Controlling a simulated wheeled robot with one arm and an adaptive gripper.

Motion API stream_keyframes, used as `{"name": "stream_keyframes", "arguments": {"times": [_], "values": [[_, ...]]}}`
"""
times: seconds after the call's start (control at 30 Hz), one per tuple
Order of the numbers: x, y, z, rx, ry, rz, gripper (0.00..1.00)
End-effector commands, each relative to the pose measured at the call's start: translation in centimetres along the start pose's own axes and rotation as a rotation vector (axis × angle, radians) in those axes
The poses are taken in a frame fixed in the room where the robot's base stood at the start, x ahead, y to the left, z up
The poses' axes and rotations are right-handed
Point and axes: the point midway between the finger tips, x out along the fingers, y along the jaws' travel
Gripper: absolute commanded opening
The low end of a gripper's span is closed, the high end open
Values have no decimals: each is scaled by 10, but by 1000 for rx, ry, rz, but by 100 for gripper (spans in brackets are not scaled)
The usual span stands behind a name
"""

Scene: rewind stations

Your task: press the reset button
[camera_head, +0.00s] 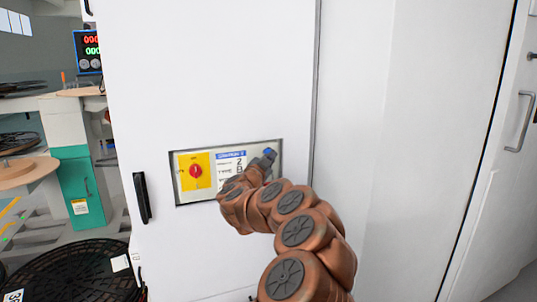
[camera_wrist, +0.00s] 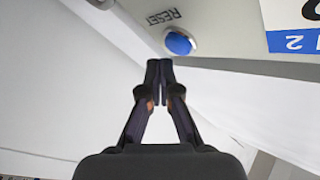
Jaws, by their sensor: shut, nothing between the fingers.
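The reset button is a round blue button (camera_wrist: 179,43) beside the printed word RESET (camera_wrist: 163,17) in the wrist view. In the head view the blue button (camera_head: 269,152) shows at the right end of a recessed control panel (camera_head: 210,154), just past my gripper. My gripper (camera_wrist: 159,64) is shut and empty, with its dark fingertips together. In the wrist picture the tips are just below and left of the button, with a small gap in the image. Whether they touch the panel edge I cannot tell. In the head view my gripper (camera_head: 266,160) is partly hidden by my arm.
A red rotary switch on a yellow plate (camera_head: 196,171) and a white label (camera_head: 231,163) share the panel. The white cabinet door (camera_head: 220,75) has a black handle (camera_head: 142,197). Another door handle (camera_head: 521,122) is at right. A black reel (camera_head: 75,272) is low left.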

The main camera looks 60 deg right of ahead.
Motion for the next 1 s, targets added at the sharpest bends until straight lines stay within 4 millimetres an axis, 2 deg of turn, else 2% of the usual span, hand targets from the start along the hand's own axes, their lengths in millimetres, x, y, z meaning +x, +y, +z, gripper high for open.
{"name": "stream_keyframes", "arguments": {"times": [1.0], "values": [[6,-5,5,-2,-1,-1,0]]}}
